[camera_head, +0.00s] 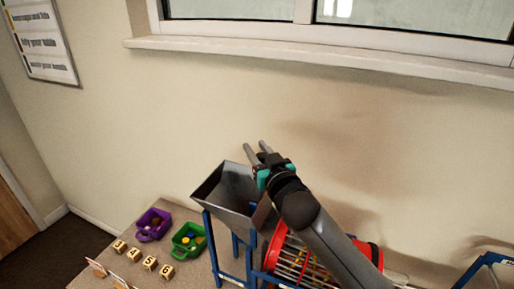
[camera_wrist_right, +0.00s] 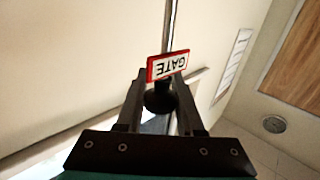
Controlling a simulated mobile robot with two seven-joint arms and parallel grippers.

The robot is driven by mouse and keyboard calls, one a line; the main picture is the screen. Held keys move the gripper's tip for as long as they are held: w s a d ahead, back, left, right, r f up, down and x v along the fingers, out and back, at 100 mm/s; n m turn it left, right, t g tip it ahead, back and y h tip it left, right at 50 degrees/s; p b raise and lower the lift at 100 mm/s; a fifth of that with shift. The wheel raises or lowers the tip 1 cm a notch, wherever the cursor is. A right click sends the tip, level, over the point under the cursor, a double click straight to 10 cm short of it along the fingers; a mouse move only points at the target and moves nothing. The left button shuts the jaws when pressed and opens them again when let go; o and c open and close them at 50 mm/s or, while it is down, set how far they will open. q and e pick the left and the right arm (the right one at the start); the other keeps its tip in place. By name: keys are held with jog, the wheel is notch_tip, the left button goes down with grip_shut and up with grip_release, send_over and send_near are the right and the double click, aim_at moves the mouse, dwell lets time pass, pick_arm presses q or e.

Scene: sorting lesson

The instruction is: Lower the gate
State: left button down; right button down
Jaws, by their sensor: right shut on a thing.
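A label reading GATE (camera_wrist_right: 167,66), white with a red border, shows upside down in the right wrist view. It is on a thin metal rod (camera_wrist_right: 172,25) above a black knob (camera_wrist_right: 160,98). My right gripper (camera_wrist_right: 163,90) has its fingers on either side of the knob and is shut on it. In the head view my right gripper (camera_head: 257,148) is above the back right of a grey metal hopper (camera_head: 232,188). I cannot make out the gate, the label or the knob there. My left gripper is out of view.
The hopper stands on a blue frame (camera_head: 216,250) beside a red-rimmed barred drum (camera_head: 300,262), partly behind my right arm. A purple bin (camera_head: 152,226), a green bin (camera_head: 188,240) and several numbered blocks (camera_head: 150,262) are at left. A window sill (camera_head: 300,53) runs above.

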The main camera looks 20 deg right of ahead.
notch_tip(320, 180, down, 6)
jog(key=b, duration=0.3)
jog(key=shift+f, duration=0.15)
jog(key=c, duration=0.6)
grip_release()
jog(key=shift+o, duration=0.2)
jog(key=shift+s, duration=0.1)
jog(key=s+b, duration=0.1)
jog(key=s, duration=1.4)
jog(key=shift+a+b, duration=0.4)
jog(key=shift+a, duration=0.05)
